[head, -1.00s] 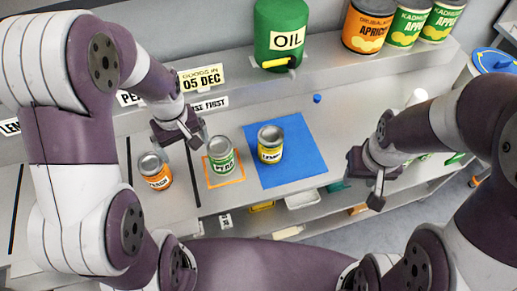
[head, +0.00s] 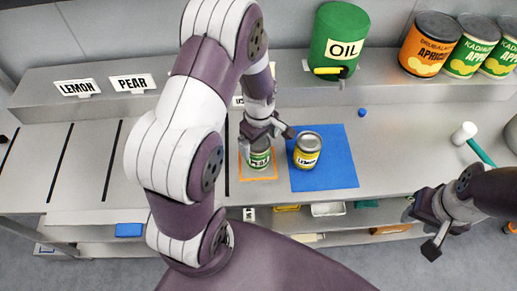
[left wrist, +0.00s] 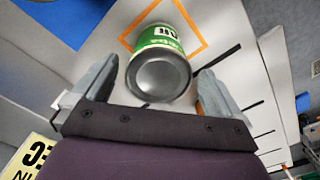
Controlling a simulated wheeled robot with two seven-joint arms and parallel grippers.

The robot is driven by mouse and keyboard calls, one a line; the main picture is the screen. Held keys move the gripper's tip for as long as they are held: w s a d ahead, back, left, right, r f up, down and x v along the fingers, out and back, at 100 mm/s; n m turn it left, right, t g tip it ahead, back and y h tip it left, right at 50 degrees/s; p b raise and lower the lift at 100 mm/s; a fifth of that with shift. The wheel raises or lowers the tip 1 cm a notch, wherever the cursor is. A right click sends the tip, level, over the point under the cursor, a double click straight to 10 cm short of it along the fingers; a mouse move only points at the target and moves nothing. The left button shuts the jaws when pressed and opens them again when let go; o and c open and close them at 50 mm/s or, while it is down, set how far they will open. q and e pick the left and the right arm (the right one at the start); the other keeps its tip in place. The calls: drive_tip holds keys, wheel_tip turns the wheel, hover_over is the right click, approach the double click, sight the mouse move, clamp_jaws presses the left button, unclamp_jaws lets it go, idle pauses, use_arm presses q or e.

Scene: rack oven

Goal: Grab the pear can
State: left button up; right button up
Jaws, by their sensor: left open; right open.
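The pear can (head: 259,160), green and white with a grey lid, stands upright inside an orange square outline (head: 244,174) on the counter. It also shows in the left wrist view (left wrist: 162,60), lid towards the camera. My left gripper (head: 264,132) is open at the can's top, partly covering it in the head view. In the left wrist view my left gripper's fingers (left wrist: 155,82) lie on both sides of the can, with gaps visible. I cannot tell whether either touches. My right gripper (head: 421,230) is open and empty at the counter's front edge, lower right.
A yellow lemon can (head: 307,152) stands on a blue mat (head: 338,172), close right of the pear can. A green oil drum (head: 339,32) and several large cans (head: 430,45) stand on the back ledge. A white-headed mallet (head: 465,133) lies right. My left arm hides part of the counter.

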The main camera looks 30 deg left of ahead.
use_arm(q)
drive_tip(key=f, duration=0.3)
drive_tip(key=f+p, duration=0.1)
drive_tip(key=shift+w+a+f, duration=0.1)
drive_tip(key=shift+a+f, duration=0.1)
drive_tip(key=shift+a, duration=0.05)
drive_tip(key=c, duration=1.2)
drive_tip(key=shift+r, duration=0.15)
drive_tip(key=shift+c, duration=0.4)
